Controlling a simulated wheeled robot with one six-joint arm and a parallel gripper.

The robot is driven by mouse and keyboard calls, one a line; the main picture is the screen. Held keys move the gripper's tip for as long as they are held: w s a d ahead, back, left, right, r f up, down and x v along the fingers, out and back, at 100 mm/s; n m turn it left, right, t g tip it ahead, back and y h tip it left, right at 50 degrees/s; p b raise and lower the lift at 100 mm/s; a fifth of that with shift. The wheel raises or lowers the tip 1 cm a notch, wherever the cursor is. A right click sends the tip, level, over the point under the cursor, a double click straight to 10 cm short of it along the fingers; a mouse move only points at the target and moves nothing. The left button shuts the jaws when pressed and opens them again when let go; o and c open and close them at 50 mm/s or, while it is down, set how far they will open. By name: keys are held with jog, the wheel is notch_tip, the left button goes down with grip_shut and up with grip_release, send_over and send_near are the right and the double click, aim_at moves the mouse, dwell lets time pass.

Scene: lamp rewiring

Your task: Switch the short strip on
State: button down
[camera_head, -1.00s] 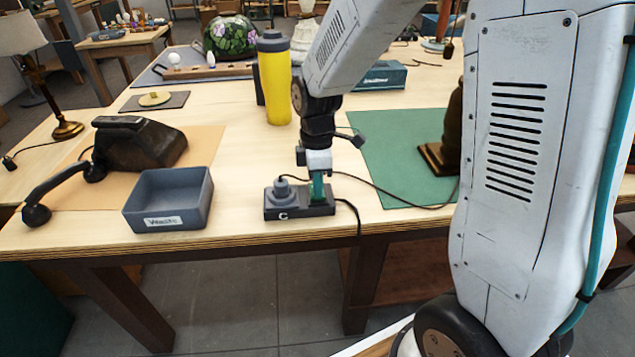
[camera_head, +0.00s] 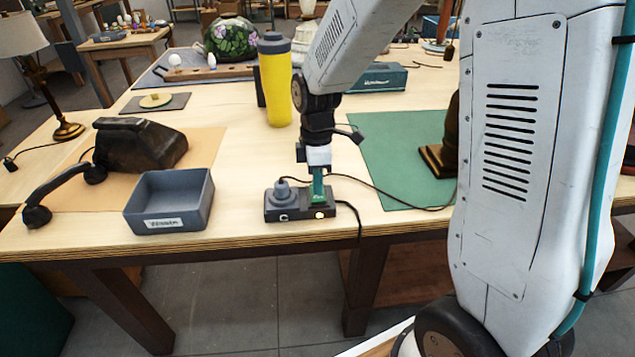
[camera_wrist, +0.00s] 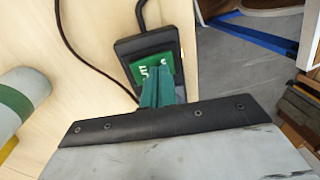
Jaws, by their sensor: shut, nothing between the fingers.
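The short strip (camera_head: 287,214) is a small dark block near the table's front edge. A grey plug (camera_head: 283,191) sits in its left part, and a small light glows on its front face at the right. My gripper (camera_head: 318,196) is shut and empty, pointing down over the strip's right part. In the wrist view the strip (camera_wrist: 126,48) has a green patch with pale marks (camera_wrist: 158,66), and my shut teal fingers (camera_wrist: 158,90) reach to its near edge. I cannot tell whether the tips touch it.
A grey bin (camera_head: 170,226) stands left of the strip, with an old telephone (camera_head: 145,145) behind it. A yellow bottle (camera_head: 274,85) stands behind. A green mat (camera_head: 390,150) lies at right. A dark cable crosses the table to the right.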

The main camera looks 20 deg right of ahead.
aim_at(318, 200)
notch_tip(318, 200, up, 14)
jog(key=s, duration=0.1)
jog(key=shift+s+a, duration=0.3)
dwell(0.5)
jog(key=s+d+r+m+t, duration=0.1)
jog(key=s+m, duration=0.6)
jog(key=s, duration=0.4)
jog(key=s+d+r+m+t, duration=0.1)
jog(key=s+d+m, duration=0.1)
jog(key=s+m, duration=0.5)
jog(key=s, duration=0.4)
jog(key=shift+s+r+t, duration=0.2)
jog(key=shift+r+t, duration=0.15)
jog(key=shift+t, duration=0.05)
jog(key=shift+d, duration=0.15)
